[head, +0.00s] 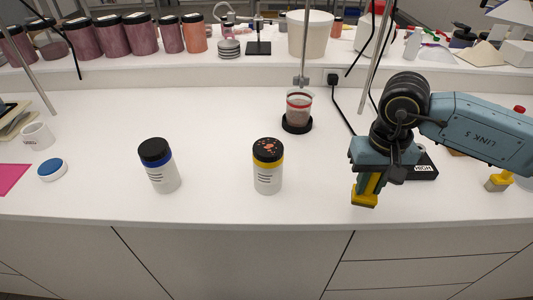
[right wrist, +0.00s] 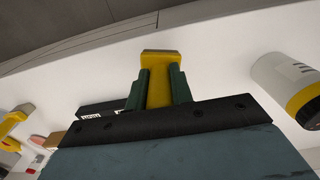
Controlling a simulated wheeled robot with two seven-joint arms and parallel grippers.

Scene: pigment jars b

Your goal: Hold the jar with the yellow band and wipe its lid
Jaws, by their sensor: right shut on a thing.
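The jar with the yellow band (head: 268,178) stands upright on the white bench in the middle of the head view. Its black lid (head: 267,148) has orange-red smudges on top. In the right wrist view the jar (right wrist: 288,82) shows at the right edge, partly cut off. My right gripper (head: 368,187) is shut on a yellow wiping tool (head: 364,197), held to the right of the jar and apart from it. The tool (right wrist: 161,75) also shows between the fingers in the right wrist view. My left gripper is not in view.
A jar with a blue band (head: 161,174) stands to the left. A round blue-topped tin (head: 52,169) and a mug (head: 37,138) are farther left. A beaker with red contents (head: 298,106) stands behind. A second yellow-handled tool (head: 497,182) is at right. The bench between the jars is clear.

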